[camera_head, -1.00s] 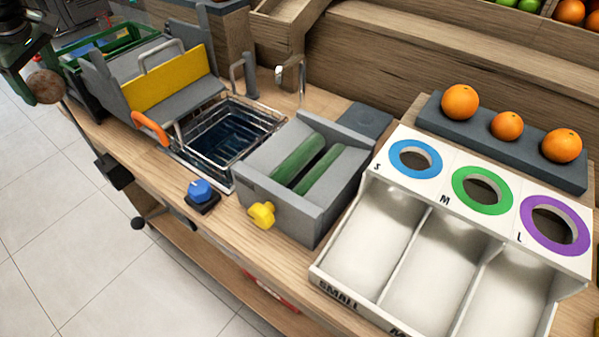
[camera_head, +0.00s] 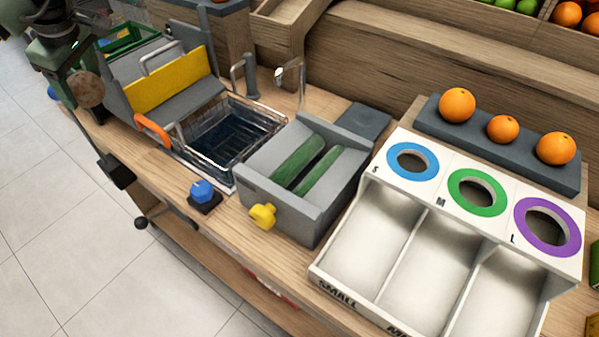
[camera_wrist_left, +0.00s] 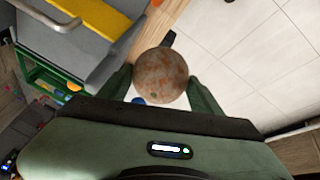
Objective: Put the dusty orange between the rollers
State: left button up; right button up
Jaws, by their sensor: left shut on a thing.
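The dusty orange (camera_head: 88,89) is a brown, mottled ball at the upper left of the head view. My left gripper (camera_head: 82,84) is shut on it, and the wrist view shows the dusty orange (camera_wrist_left: 160,75) between the two green fingers. It is held up near the yellow-and-grey machine, at the left end of the counter. The green rollers (camera_head: 298,165) lie side by side in a grey box (camera_head: 275,205) with a yellow knob (camera_head: 262,215), to the right of the gripper. Nothing lies between the rollers. My right gripper is not in view.
A wire basket (camera_head: 238,165) in a sink stands between the yellow-panelled machine (camera_head: 165,80) and the roller box. A tap (camera_head: 300,85) rises behind it. A blue button (camera_head: 202,190) sits at the front edge. A white sorter (camera_head: 395,240) and several oranges (camera_head: 457,105) are right.

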pick_arm(q)
jog(key=s+d+f, duration=0.2)
jog(key=d, duration=1.3)
jog(key=s+d+f, duration=0.2)
jog(key=d, duration=1.3)
jog(key=s+d+f, duration=0.2)
jog(key=d, duration=1.2)
jog(key=shift+d, duration=0.4)
jog(key=shift+s, duration=0.1)
jog(key=f+b, duration=0.1)
jog(key=f, duration=0.1)
jog(key=f+b, duration=0.4)
jog(key=shift+w+a+f, duration=0.25)
jog(key=shift+a+f, duration=0.05)
jog(key=shift+a, duration=0.05)
jog(key=o, duration=1.6)
